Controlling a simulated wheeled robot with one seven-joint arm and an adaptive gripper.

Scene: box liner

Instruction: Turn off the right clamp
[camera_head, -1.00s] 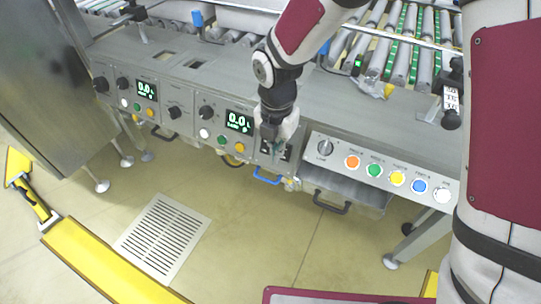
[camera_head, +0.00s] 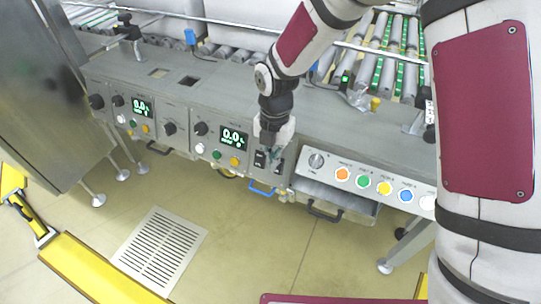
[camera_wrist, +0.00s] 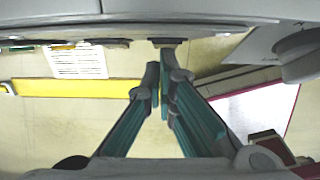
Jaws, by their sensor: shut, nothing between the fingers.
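Two black clamp switches sit side by side on the grey front panel in the head view, a left one (camera_head: 260,158) and a right one (camera_head: 279,166). My gripper (camera_head: 273,155) points down at this panel section, in front of and between the switches, partly covering them. Its fingers are together with nothing held. In the wrist view my gripper (camera_wrist: 161,68) shows its two green-grey fingers converging near a dark part at the panel edge. Whether a fingertip touches the right switch cannot be told, nor can the switch's exact position.
A blue handle (camera_head: 261,189) hangs below the switches. A display (camera_head: 234,138) with buttons is on the left. Conveyor rollers (camera_head: 385,55) lie behind. The floor in front is open.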

